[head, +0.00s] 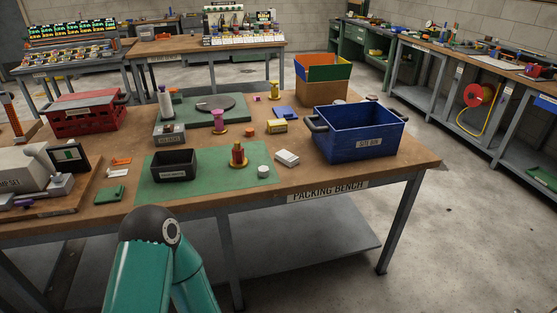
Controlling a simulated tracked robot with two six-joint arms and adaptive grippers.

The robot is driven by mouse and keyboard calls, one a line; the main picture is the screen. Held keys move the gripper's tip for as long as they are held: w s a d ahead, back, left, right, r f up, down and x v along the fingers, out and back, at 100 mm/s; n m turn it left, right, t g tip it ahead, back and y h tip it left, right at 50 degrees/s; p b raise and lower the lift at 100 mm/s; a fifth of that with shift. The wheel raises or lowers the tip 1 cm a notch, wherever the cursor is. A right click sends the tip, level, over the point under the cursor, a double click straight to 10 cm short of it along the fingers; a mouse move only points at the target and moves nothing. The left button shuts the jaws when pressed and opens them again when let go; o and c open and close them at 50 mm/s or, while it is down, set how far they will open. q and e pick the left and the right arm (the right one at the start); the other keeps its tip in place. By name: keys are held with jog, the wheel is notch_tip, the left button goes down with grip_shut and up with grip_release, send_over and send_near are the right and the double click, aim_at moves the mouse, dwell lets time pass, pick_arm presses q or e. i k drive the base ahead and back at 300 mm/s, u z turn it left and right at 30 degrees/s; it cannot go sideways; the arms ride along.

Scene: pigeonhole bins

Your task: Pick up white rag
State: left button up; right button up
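A small white flat block-like thing (287,158), perhaps the white rag folded up, lies on the packing bench (345,172) just right of the green mat (156,186). It is too small to tell if it is cloth. A short white round thing (263,171) stands at the mat's right edge. A teal arm of mine shows at the bottom, in front of the bench. Neither gripper is in view.
A blue bin (362,144) stands right of the white block, with a cardboard box (320,92) behind. A black tray (174,176) and a red and yellow piece (238,158) are on the mat. A red crate (86,116) stands at left. The bench's front right is clear.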

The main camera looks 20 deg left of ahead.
aim_at(288, 158)
jog(key=u, duration=0.1)
jog(key=i, duration=1)
jog(key=z, duration=0.1)
